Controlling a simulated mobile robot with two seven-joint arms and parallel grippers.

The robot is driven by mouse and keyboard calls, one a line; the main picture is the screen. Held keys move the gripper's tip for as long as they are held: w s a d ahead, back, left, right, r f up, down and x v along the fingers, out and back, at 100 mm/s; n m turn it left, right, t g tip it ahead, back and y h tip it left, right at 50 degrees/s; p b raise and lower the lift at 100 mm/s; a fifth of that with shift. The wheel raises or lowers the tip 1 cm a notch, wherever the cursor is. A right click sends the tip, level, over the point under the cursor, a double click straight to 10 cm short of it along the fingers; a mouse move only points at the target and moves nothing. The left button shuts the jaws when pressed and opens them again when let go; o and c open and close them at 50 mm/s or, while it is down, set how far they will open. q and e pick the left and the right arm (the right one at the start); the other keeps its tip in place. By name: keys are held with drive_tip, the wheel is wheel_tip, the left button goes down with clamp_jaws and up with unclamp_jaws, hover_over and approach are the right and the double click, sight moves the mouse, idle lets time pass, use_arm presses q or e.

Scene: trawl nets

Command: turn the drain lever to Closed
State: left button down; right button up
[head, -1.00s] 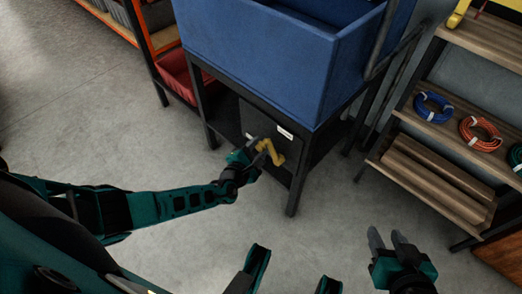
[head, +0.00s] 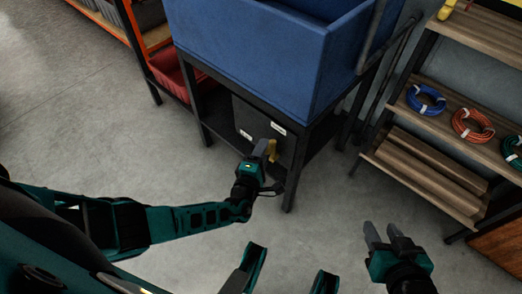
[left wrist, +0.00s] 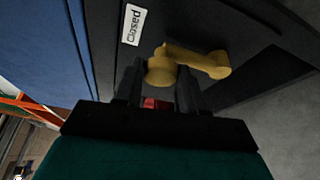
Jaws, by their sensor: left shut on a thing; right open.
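The yellow drain lever (head: 272,150) is on the dark panel (head: 258,117) below the blue tub. My left gripper (head: 262,153) is shut on the lever's handle end. In the left wrist view, the lever (left wrist: 200,60) has its rounded handle end between my two fingers (left wrist: 158,88), and its other end lies to the right on the panel. A white label reading "Closed" (left wrist: 133,25) is just beyond the handle end, close to it. My fingers hide part of the lever in the head view. My right gripper (head: 385,238) is open and empty above the floor.
The blue tub (head: 250,65) stands on a black frame whose front leg (head: 290,185) is right of my left gripper. A second white label (head: 245,134) is on the panel's left. A wooden shelf (head: 425,170) with coiled ropes stands right. The floor between is clear.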

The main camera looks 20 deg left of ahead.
use_arm(q)
drive_tip(key=shift+d+r, duration=0.1)
drive_tip(key=shift+d, duration=0.1)
use_arm(e)
drive_tip(key=shift+a, duration=0.1)
use_arm(q)
drive_tip(key=c, duration=1)
unclamp_jaws()
drive_tip(key=o, duration=0.3)
drive_tip(key=shift+a, duration=0.1)
use_arm(e)
drive_tip(key=shift+r, duration=0.1)
